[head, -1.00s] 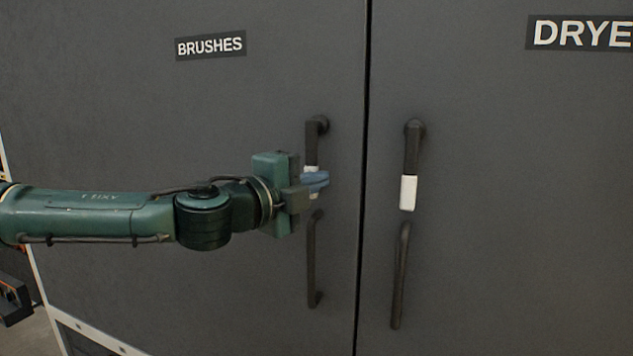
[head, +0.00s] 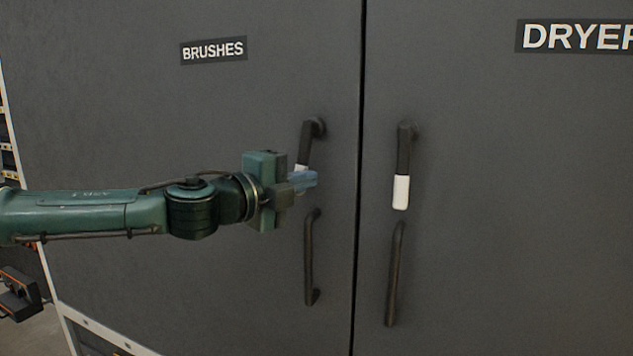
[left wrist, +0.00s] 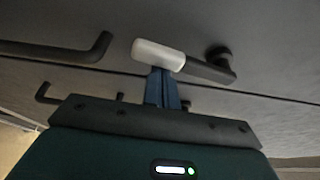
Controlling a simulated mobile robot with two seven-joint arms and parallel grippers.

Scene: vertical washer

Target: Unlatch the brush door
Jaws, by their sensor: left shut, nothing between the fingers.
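The brush door (head: 130,150) is the dark grey panel with the BRUSHES label (head: 213,50). Its latch lever (head: 307,142) is black with a white tip and hangs down from a round pivot, its lower end tilted to the left. My left gripper (head: 306,181) is shut with nothing between its blue fingers. Its fingers cover part of the white tip in the head view. In the left wrist view the shut fingers (left wrist: 162,88) are against or very close to the white tip (left wrist: 158,56). My right gripper is not in view.
A black pull handle (head: 310,257) is fixed below the latch. Right of the door seam, the dryer door (head: 520,200) has its own hanging latch lever (head: 402,165) and pull handle (head: 395,273). The door seam shows no clear gap.

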